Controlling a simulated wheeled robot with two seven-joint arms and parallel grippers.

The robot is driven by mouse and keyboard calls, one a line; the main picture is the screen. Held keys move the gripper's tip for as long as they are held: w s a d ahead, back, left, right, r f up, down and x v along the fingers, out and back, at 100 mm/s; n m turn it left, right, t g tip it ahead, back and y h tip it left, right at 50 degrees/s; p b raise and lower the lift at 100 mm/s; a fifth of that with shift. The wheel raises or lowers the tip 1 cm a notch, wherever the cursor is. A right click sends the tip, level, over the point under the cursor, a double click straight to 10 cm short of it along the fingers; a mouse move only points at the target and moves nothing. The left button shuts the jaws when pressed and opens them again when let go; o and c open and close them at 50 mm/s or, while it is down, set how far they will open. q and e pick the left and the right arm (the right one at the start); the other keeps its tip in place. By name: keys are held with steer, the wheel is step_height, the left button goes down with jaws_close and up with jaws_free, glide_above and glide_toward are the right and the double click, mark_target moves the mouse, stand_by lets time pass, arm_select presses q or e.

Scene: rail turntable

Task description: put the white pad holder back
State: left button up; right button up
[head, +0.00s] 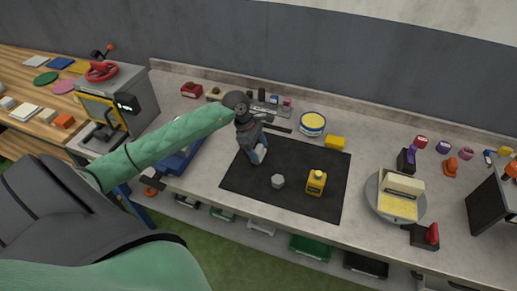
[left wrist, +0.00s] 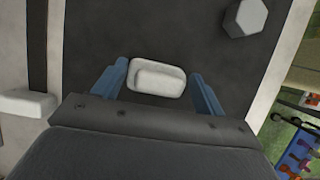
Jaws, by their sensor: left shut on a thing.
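The white pad holder (left wrist: 157,78) is a small white block with a raised grip, seen between the blue fingers in the left wrist view. My left gripper (head: 258,153) is shut on it, above or on the left part of the black mat (head: 315,205); I cannot tell whether the holder touches the mat. The left gripper also shows in the left wrist view (left wrist: 160,90). In the head view the fingers hide most of the holder. My right gripper is not in view.
A round grey plate (head: 383,207) lies right.

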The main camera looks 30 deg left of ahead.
arm_select(q)
steer(key=o, duration=0.9)
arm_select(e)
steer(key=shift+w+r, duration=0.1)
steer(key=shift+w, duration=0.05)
arm_select(q)
steer(key=shift+r, duration=0.1)
steer(key=shift+a+r, duration=0.2)
steer(key=shift+r, duration=0.1)
steer(key=shift+a+r, duration=0.1)
steer(key=shift+r, duration=0.2)
steer(key=shift+a+r+b, duration=0.15)
steer(key=shift+r+b, duration=0.15)
steer(key=shift+b+v, duration=1.8)
steer(key=shift+v, duration=3.2)
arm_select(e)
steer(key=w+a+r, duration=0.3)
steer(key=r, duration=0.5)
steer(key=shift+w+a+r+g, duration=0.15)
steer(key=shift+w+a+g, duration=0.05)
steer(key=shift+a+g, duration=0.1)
